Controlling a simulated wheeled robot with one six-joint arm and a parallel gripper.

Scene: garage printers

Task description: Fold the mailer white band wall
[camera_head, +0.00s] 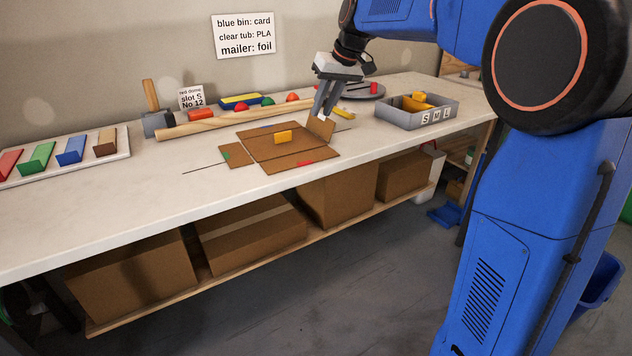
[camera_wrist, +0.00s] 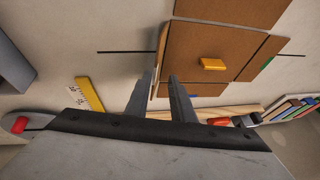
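The brown cardboard mailer (camera_head: 262,147) lies on the workbench, its left, back and front walls flat. The right wall (camera_head: 321,129) is tilted up at my gripper. A pale strip shows along its edge in the wrist view, but I cannot clearly make out a white band. Green, blue and red marks show on the other walls. A yellow block (camera_head: 283,137) sits on the mailer's middle panel, also seen in the wrist view (camera_wrist: 212,64). My gripper (camera_head: 324,113) points down at the raised wall. Its fingers (camera_wrist: 160,76) stand apart, one either side of that wall.
A grey divided tray (camera_head: 388,117) marked S, M, L stands to the right. The bench front is clear.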

